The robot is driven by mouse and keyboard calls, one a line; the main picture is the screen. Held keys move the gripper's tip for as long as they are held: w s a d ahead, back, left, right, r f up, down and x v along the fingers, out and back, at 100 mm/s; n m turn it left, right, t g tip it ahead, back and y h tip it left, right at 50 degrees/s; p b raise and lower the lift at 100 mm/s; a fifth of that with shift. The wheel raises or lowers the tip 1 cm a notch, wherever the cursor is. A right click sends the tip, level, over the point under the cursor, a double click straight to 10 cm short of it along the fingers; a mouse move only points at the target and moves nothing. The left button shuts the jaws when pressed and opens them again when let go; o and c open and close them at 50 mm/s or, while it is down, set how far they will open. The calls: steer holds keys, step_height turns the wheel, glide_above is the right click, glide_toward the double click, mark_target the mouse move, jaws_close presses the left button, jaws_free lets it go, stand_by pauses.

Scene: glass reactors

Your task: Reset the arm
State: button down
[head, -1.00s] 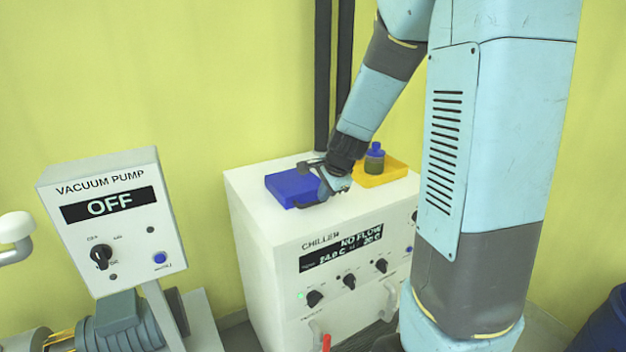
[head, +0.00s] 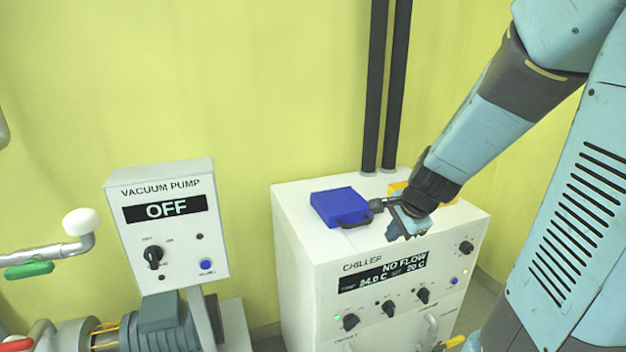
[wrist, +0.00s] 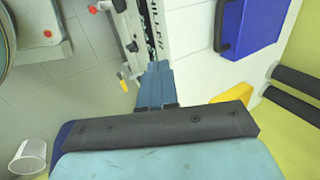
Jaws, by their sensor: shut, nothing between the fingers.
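My arm comes down from the upper right in the head view. My gripper (head: 398,236) is above the front edge of the white chiller (head: 300,220), just right of the blue case's handle. In the wrist view my gripper's blue fingers (wrist: 156,78) are together with nothing between them. The blue case (head: 338,205) with a black handle lies on the chiller top; it also shows at the upper right of the wrist view (wrist: 252,25). I cannot tell whether my black side bracket touches the handle.
A yellow tray (head: 397,187) is mostly hidden behind my wrist. Two black pipes (head: 385,90) rise against the yellow wall behind the chiller. The vacuum pump panel (head: 168,225), reading OFF, stands left. A white-knobbed pipe (head: 80,222) is at far left.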

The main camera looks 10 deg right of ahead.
steer(key=s+a+r+n+h, duration=0.1)
steer(key=s+a+r+n, duration=0.3)
steer(key=s+r+n, duration=1.1)
steer(key=shift+s+r, duration=0.15)
steer(key=shift+r, duration=0.15)
stand_by(1.5)
